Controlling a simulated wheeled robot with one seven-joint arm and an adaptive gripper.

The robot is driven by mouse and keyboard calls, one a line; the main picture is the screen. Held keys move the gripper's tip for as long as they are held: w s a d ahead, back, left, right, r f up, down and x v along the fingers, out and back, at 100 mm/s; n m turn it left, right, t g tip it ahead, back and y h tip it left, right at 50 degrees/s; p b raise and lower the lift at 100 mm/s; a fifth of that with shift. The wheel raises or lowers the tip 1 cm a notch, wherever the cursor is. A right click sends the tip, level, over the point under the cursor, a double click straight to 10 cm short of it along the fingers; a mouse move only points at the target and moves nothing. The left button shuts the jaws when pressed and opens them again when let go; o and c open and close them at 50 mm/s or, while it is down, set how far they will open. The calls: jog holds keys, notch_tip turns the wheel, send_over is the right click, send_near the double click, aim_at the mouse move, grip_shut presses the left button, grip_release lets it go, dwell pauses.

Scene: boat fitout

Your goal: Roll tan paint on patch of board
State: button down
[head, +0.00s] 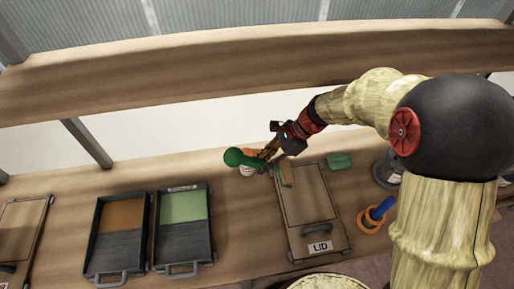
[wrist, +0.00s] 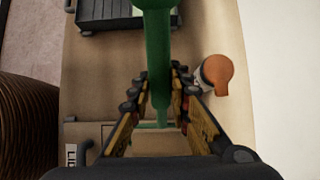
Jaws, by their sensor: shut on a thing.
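My gripper (head: 270,152) is shut on a green-handled tool (head: 234,157), held above the back of the bench. In the wrist view the green handle (wrist: 157,45) runs between the fingers, with a thin green part below them. I cannot clearly make out its roller end; a small tan piece (head: 286,172) shows just below the gripper, at the back of a wooden board marked LID (head: 310,205). A dark tray (head: 118,238) holds tan-brown paint (head: 122,214). The tray beside it (head: 183,240) holds green paint (head: 182,206).
A white container with an orange top (wrist: 217,72) stands beside the gripper. A green block (head: 339,161) lies right of the board, and an orange ring with a blue handle (head: 375,215) is at the right. Another wooden board (head: 18,225) is at far left. A shelf (head: 250,70) runs behind.

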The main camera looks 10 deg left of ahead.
aim_at(288, 172)
jog(key=shift+w+a, duration=0.2)
jog(key=shift+w, duration=0.25)
notch_tip(288, 172, down, 7)
jog(key=b, duration=0.7)
jog(key=shift+f+b, duration=0.3)
jog(key=shift+f, duration=0.7)
dwell(0.4)
jog(key=shift+w+d+r+p, duration=0.1)
jog(key=shift+w+d+p, duration=0.15)
jog(key=shift+d, duration=0.5)
jog(key=shift+w+d+p, duration=0.15)
jog(key=shift+d+p, duration=0.15)
jog(key=shift+d, duration=0.5)
jog(key=shift+w+d+r+p, duration=0.1)
jog(key=shift+w+d+p, duration=0.15)
jog(key=shift+d, duration=0.5)
jog(key=shift+w+d+f+p, duration=0.1)
jog(key=shift+w+d+p, duration=0.15)
jog(key=shift+d, duration=0.55)
jog(key=shift+w+d+f+p, duration=0.15)
jog(key=shift+d+p, duration=0.1)
jog(key=shift+d, duration=0.5)
jog(key=shift+w+d+p, duration=0.2)
jog(key=shift+d+p, duration=0.05)
jog(key=shift+d, duration=0.55)
